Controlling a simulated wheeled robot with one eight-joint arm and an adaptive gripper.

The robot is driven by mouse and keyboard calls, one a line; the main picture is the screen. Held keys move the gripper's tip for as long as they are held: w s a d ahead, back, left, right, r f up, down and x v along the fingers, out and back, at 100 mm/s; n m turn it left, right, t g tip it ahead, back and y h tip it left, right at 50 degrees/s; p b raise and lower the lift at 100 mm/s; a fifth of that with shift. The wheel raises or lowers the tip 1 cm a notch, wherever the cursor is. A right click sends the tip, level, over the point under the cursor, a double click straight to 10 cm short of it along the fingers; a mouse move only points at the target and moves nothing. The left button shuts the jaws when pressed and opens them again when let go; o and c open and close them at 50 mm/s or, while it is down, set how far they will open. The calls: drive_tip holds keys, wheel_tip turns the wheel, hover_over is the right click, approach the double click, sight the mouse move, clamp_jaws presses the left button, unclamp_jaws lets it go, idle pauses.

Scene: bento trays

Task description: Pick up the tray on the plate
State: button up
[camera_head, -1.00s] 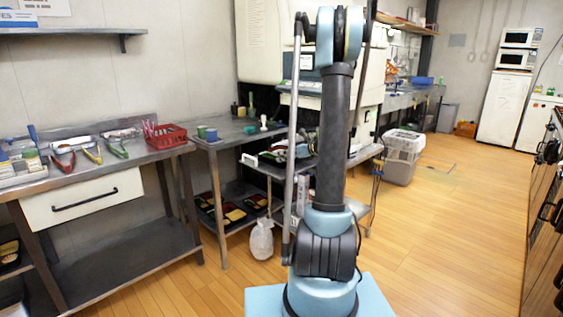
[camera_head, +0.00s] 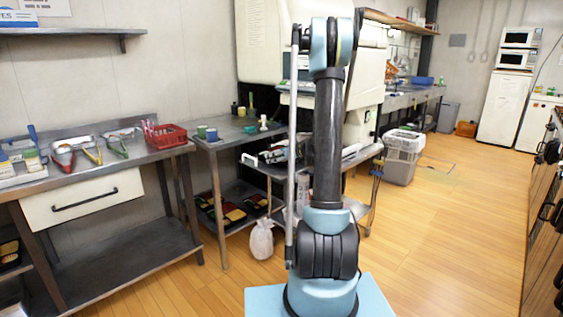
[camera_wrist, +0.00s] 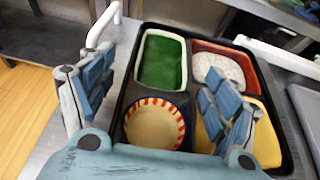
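A black bento tray (camera_wrist: 268,90) fills most of the wrist view, lying on a grey metal surface. It holds a green-filled compartment (camera_wrist: 162,62), a red one with white filling (camera_wrist: 218,66), a round cup with a striped rim (camera_wrist: 154,124) and a yellow section partly hidden by a finger. My gripper (camera_wrist: 160,66) is open, with blue fingers spread above the tray. The left finger is at the tray's left edge and the right finger is over its inside. Contact cannot be told. In the head view my arm hides much of this area. I cannot make out a separate plate.
White handles (camera_wrist: 103,24) stand at the metal surface's edge in the wrist view. In the head view, a metal table (camera_head: 140,158) with a red basket (camera_head: 165,136) stands left. More trays lie on a low shelf (camera_head: 240,192).

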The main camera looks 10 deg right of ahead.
drive_tip(key=c, duration=0.9)
drive_tip(key=shift+r, duration=0.1)
drive_tip(key=shift+c, duration=0.2)
